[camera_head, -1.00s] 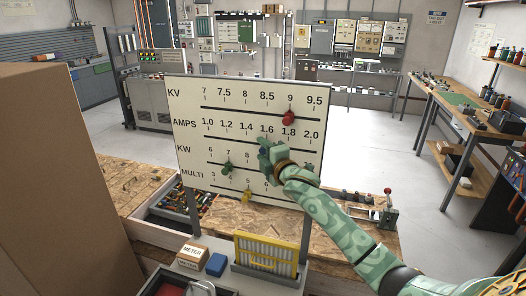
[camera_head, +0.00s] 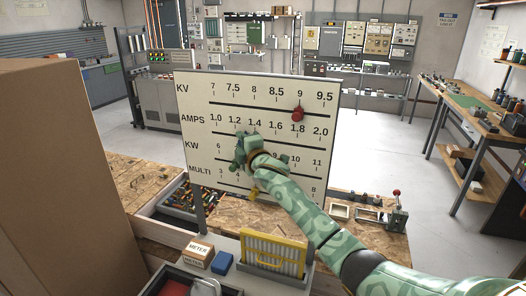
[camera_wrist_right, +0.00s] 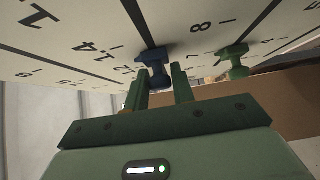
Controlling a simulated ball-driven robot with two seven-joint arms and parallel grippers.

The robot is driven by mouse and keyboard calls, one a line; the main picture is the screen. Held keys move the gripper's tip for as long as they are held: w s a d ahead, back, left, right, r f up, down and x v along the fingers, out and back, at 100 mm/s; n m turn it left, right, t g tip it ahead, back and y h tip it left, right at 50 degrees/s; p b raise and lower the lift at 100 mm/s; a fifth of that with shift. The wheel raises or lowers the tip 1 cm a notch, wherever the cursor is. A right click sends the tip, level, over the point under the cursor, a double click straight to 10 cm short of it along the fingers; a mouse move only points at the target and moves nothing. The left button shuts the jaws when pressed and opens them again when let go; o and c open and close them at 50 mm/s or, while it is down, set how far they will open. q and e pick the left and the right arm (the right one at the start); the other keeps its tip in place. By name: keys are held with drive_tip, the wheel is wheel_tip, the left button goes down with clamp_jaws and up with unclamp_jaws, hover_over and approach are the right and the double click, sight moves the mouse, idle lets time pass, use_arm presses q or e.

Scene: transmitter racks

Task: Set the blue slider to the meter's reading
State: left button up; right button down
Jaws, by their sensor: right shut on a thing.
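The white slider board (camera_head: 200,95) stands upright on the bench, with rows marked KV, AMPS, KW and MULTI. My right gripper (camera_head: 243,155) is at the AMPS row, below about 1.2 to 1.4, and hides the blue slider in the head view. In the right wrist view the blue slider (camera_wrist_right: 152,66) sits between the fingers (camera_wrist_right: 160,88), which are shut on it, near the 1.2 mark. A box labelled METER (camera_head: 199,248) stands in front of the board; no reading can be made out. My left gripper is not in view.
The red slider (camera_head: 297,114) is near 9 on the KV row. The green slider (camera_wrist_right: 235,62) is close beside the gripper, and a yellow slider (camera_head: 253,195) is partly behind my arm. A blue block (camera_head: 222,262) and a yellow-framed rack (camera_head: 272,255) stand in front. A large brown panel (camera_head: 60,170) blocks the left.

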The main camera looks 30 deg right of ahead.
sight(232, 142)
drive_tip(key=shift+w+a+f+b, duration=0.2)
drive_tip(key=shift+w+a+b, duration=0.3)
drive_tip(key=shift+w+a, duration=0.65)
drive_tip(key=shift+w+r, duration=0.15)
drive_tip(key=shift+w, duration=0.15)
drive_tip(key=c, duration=1.3)
unclamp_jaws()
drive_tip(key=shift+s+a, duration=0.1)
drive_tip(key=shift+s, duration=0.5)
drive_tip(key=s, duration=1)
drive_tip(key=s+a+p, duration=0.1)
drive_tip(key=s, duration=0.4)
